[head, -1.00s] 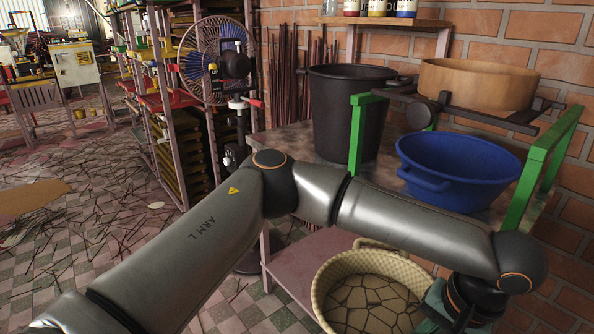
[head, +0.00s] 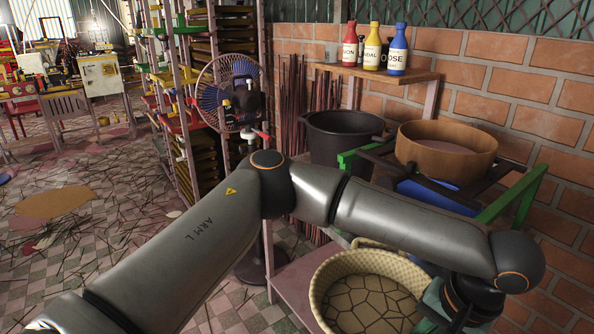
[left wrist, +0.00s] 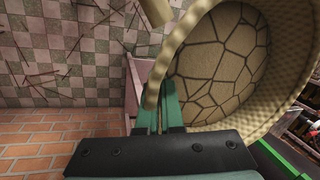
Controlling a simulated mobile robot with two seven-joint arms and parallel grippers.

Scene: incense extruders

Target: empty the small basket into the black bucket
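The small basket (head: 321,287) is woven and pale tan, at the bottom centre of the head view. Its inside (head: 368,305) shows a brown, cracked-looking surface. My left gripper (head: 432,308) is at its right side and looks shut on the rim. In the left wrist view the green fingers (left wrist: 163,108) close at the basket's rim (left wrist: 196,18). The basket is roughly upright, its opening facing the head camera. The black bucket (head: 338,146) stands behind my left arm, above and apart from the basket in the picture; its lower part is partly hidden. My right gripper is out of view.
A wide brown round pan (head: 445,160) sits on a dark frame right of the bucket. A blue tub (head: 432,197) is mostly hidden by my arm. Green rails (head: 522,190) flank it. Bottles (head: 372,48) stand on a shelf (head: 408,77). A fan (head: 228,92) stands left.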

